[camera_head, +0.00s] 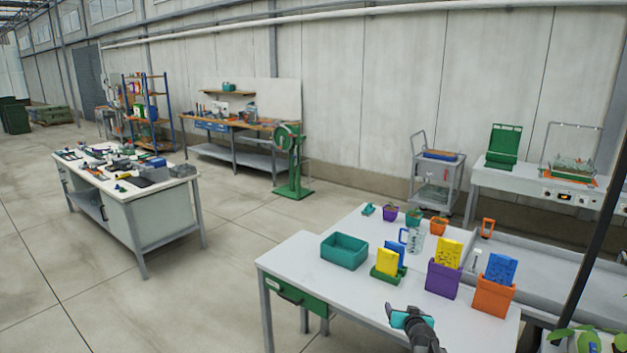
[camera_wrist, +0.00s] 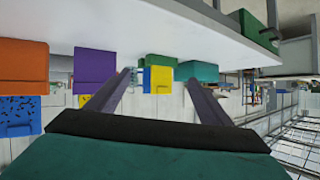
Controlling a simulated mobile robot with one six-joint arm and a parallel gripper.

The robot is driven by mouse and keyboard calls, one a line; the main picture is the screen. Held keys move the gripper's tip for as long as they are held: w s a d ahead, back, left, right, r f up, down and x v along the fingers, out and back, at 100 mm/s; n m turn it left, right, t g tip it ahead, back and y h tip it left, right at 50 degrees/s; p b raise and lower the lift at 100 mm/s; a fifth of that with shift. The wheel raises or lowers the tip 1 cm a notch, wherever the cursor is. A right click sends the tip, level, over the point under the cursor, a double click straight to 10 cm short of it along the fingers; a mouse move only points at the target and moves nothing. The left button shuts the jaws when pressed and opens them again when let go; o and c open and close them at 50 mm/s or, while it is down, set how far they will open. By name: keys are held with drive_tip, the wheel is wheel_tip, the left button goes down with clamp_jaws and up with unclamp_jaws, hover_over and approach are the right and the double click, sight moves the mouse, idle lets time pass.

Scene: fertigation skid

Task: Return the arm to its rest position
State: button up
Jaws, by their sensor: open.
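My gripper (camera_head: 400,309) is at the front of the white table (camera_head: 310,256), low in the head view, with my arm running off the bottom edge. Its two fingers stand apart in the wrist view (camera_wrist: 156,80), with nothing held between them. Beyond the fingers, the wrist view shows the yellow packet (camera_wrist: 158,80) and the purple box (camera_wrist: 93,70), upside down. The gripper looks apart from these objects. Most of my arm is out of view.
On the table stand a teal bin (camera_head: 344,250), a green holder (camera_head: 386,276) with packets, a purple box (camera_head: 442,280), an orange box (camera_head: 492,297), a clear jug (camera_head: 414,242) and small pots. A second workbench (camera_head: 150,215) stands left, with open floor between.

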drive_tip(key=s+a+f+n+g+y, duration=0.1)
drive_tip(key=s+a+f+g, duration=0.2)
drive_tip(key=s+a+f, duration=0.3)
drive_tip(key=s+a+f+n+g+y, duration=0.1)
drive_tip(key=s+a+f+g, duration=0.2)
drive_tip(key=s+a, duration=0.4)
drive_tip(key=s+a+f+g+h, duration=0.1)
drive_tip(key=s+g, duration=0.2)
drive_tip(key=s, duration=0.6)
drive_tip(key=s+f+g, duration=0.2)
drive_tip(key=s+g, duration=0.2)
drive_tip(key=s, duration=0.5)
drive_tip(key=s+f+g+b, duration=0.5)
drive_tip(key=s+f+b, duration=0.5)
drive_tip(key=s+f, duration=1.5)
drive_tip(key=shift+f+n, duration=0.4)
drive_tip(key=shift+f, duration=1.15)
drive_tip(key=shift+s, duration=0.1)
drive_tip(key=shift+c, duration=0.3)
